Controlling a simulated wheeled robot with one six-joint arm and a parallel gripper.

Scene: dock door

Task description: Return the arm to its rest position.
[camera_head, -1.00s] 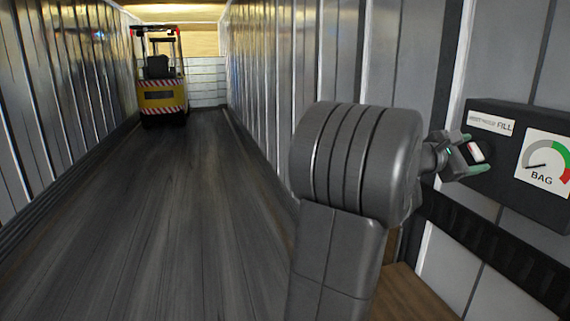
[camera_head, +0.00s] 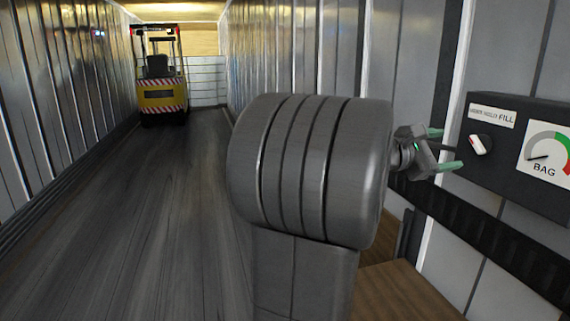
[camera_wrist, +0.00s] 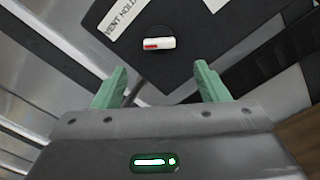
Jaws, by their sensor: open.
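My gripper (camera_head: 447,150) is open and empty, with green fingertips, in front of the wall to the left of the dark control box (camera_head: 505,168). In the wrist view its two fingers (camera_wrist: 160,88) stand apart with nothing between them. A white knob with a red mark (camera_head: 480,145) sits on the box, under a label with the words VENT, HOLD and FILL (camera_head: 492,116). The knob also shows in the wrist view (camera_wrist: 158,44), beyond the fingertips and apart from them. My grey arm fills the middle of the head view and hides part of the floor and wall.
A gauge marked BAG (camera_head: 547,157) is on the box's right side, its needle at the low left end. A black rail (camera_head: 490,235) runs along the wall below. A yellow forklift (camera_head: 160,85) stands far back at the left. The dark floor (camera_head: 150,220) before it is clear.

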